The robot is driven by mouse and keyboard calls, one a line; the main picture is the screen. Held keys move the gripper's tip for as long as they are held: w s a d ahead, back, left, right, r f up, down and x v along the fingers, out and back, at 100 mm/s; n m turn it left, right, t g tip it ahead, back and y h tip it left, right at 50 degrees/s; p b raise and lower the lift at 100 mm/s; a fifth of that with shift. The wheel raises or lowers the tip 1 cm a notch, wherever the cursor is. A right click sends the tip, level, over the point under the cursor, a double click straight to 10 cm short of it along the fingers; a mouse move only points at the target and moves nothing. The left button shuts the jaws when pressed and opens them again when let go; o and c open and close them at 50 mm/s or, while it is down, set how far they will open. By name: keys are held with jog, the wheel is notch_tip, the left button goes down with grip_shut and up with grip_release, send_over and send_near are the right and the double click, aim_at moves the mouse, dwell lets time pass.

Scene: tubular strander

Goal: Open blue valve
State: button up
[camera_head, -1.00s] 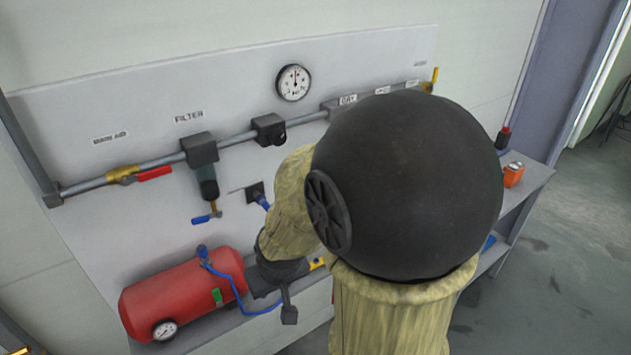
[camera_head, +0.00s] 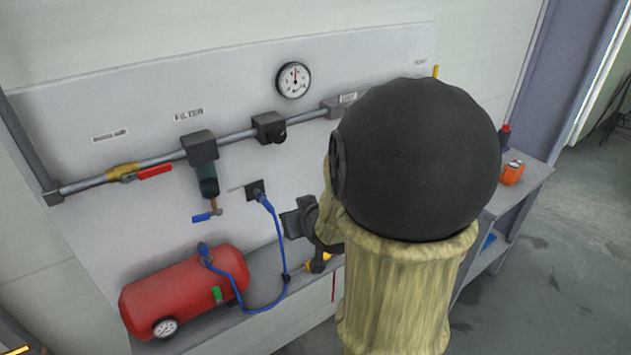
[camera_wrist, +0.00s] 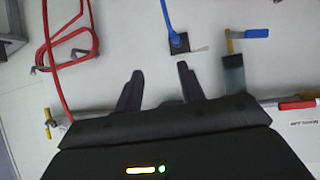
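The blue valve handle (camera_head: 206,217) sits at the lower end of the filter (camera_head: 207,182) on the wall panel. It lies crosswise to the short brass stem. In the wrist view the blue handle (camera_wrist: 257,33) is at the upper right, beside the filter's dark body (camera_wrist: 233,72). My gripper (camera_wrist: 160,78) is open, with its two dark fingers apart and nothing between them. The blue handle is to the right of and beyond the fingers there, apart from them. In the head view my arm hides much of the gripper, right of the valve.
A wall socket (camera_head: 255,188) with a blue cable (camera_head: 275,225) is between the valve and my gripper. A red tank (camera_head: 180,290) lies on the shelf below. A red-handled valve (camera_head: 153,172) is on the pipe at left. A red hose (camera_wrist: 68,45) hangs at left in the wrist view.

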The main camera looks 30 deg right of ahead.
jog(key=d+r+t+y, duration=0.1)
jog(key=d+r+t, duration=0.3)
jog(key=r, duration=0.3)
jog(key=shift+t, duration=0.5)
jog(key=shift+d, duration=0.1)
jog(key=c, duration=0.5)
jog(key=shift+w+a+f, duration=0.15)
jog(key=shift+a+f, duration=0.05)
jog(key=shift+f, duration=0.1)
grip_shut()
jog(key=s+a+f+g, duration=0.5)
jog(key=a+f+g, duration=0.1)
jog(key=a+f, duration=0.1)
jog(key=s+a+f+n+g, duration=0.1)
jog(key=s+a+f+g, duration=0.5)
jog(key=a, duration=0.4)
jog(key=shift+s+f+n+g+y, duration=0.3)
jog(key=shift+f+g+y, duration=0.15)
jog(key=shift+g, duration=0.35)
